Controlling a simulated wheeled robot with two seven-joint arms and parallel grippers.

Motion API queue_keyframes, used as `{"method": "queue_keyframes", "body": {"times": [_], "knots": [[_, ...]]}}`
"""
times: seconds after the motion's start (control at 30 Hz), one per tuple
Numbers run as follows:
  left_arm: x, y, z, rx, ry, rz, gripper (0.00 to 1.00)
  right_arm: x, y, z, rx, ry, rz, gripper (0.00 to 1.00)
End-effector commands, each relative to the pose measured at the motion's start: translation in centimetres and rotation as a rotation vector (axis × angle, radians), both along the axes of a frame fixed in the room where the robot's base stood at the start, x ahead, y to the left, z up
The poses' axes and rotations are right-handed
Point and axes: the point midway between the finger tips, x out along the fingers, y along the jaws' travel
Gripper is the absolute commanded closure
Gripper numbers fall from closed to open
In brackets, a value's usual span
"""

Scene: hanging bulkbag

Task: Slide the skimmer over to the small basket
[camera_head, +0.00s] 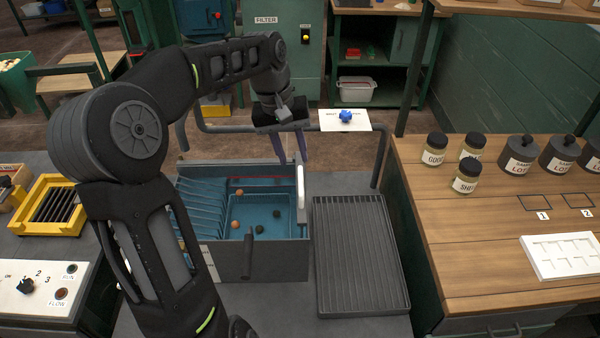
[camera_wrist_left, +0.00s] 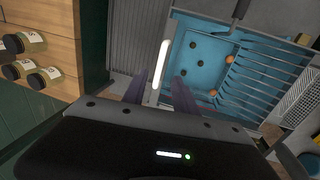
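A blue tank (camera_head: 262,213) stands in the middle of the head view, with several orange and dark balls inside. A white upright handle (camera_head: 300,187), which looks like part of the skimmer, stands at the tank's right side; it also shows in the left wrist view (camera_wrist_left: 161,66). My left gripper (camera_head: 292,157) is above the tank's far right part, fingers pointing down. Its two purple fingers are apart and empty. In the left wrist view, the white handle appears between the fingers, without clear contact. A white mesh piece (camera_wrist_left: 298,94), possibly the small basket, is beside the tank. My right gripper is out of view.
A slatted grey tray (camera_head: 360,255) lies right of the tank. A rail (camera_head: 240,128) runs behind it and carries a white plate with a blue knob (camera_head: 346,116). A wooden bench (camera_head: 465,230) with jars is at right. A control panel (camera_head: 45,288) is at left.

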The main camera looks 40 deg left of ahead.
Motion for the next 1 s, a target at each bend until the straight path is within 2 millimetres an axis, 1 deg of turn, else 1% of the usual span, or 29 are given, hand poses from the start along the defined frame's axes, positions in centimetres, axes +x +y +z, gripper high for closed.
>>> {"method": "queue_keyframes", "body": {"times": [0.17, 0.4, 0.53, 0.67, 0.87, 0.9, 1.0], "knots": [[0.1, -0.3, -1.7, -0.001, 0.004, -0.002, 0.66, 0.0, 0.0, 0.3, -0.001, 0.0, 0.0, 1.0], [0.6, -0.9, -5.3, -0.003, 0.002, -0.002, 0.66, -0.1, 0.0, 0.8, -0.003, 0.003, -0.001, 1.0], [0.7, -1.1, -6.8, -0.002, 0.002, -0.001, 0.66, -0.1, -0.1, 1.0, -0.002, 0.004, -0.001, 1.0], [0.9, -1.2, -7.4, 0.0, 0.0, -0.001, 0.66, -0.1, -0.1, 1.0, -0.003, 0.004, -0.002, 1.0], [0.9, -1.2, -7.4, 0.0, 0.0, -0.001, 0.66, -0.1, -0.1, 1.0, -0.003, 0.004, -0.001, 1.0], [0.9, -1.2, -7.4, 0.0, 0.0, 0.0, 0.67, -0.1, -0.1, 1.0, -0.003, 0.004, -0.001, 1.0], [0.9, -1.2, -7.4, 0.0, 0.0, 0.0, 0.75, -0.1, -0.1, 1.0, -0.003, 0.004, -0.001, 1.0]]}}
